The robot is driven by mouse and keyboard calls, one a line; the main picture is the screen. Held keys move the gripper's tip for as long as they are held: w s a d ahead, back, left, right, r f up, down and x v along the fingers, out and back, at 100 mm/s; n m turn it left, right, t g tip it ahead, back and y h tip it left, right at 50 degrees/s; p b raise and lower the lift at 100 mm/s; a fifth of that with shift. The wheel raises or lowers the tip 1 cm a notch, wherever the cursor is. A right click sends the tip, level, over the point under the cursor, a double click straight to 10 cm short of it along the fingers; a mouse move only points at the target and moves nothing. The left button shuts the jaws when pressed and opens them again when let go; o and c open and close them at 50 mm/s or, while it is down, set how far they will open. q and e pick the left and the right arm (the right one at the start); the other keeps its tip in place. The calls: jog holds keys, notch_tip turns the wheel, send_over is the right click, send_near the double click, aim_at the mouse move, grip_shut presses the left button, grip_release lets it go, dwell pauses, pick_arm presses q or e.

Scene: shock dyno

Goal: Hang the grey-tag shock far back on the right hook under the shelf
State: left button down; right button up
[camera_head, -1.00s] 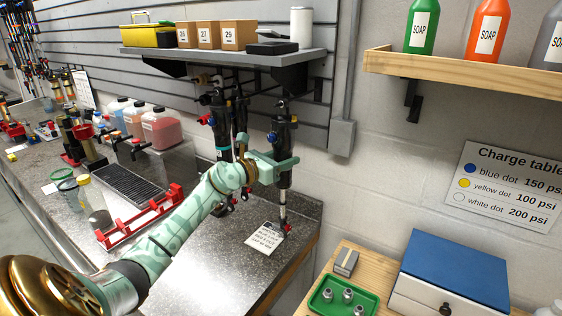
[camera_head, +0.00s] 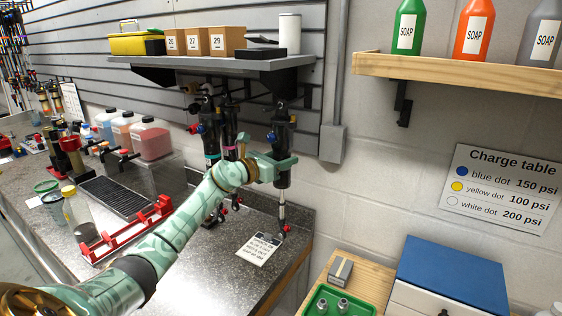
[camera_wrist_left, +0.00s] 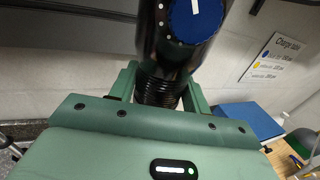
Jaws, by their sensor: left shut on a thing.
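My left gripper (camera_head: 279,167) is shut around the body of a black shock (camera_head: 283,138) with a blue knob. The shock is upright, its shaft and red-knobbed lower end pointing down above the bench's right end. Its top is just below the right end of the grey shelf (camera_head: 215,63); I cannot tell whether it touches a hook. The left wrist view shows the jaws on either side of the black ribbed part (camera_wrist_left: 158,91) below the blue knob (camera_wrist_left: 196,18). Other shocks (camera_head: 209,130) hang under the shelf to the left. I cannot make out a grey tag. My right gripper is out of view.
A white printed card (camera_head: 258,248) lies on the bench below the shock. A red rack (camera_head: 125,232) and jugs (camera_head: 152,142) stand to the left. A grey wall conduit box (camera_head: 333,143) is close on the right. Boxes (camera_head: 227,41) stand on the shelf.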

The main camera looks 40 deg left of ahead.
pick_arm(q)
jog(key=w+b, duration=0.2)
jog(key=w, duration=0.1)
jog(key=w+b, duration=0.1)
jog(key=shift+w+a+r, duration=0.15)
jog(key=shift+a, duration=0.1)
jog(key=shift+f, duration=0.2)
dwell(0.4)
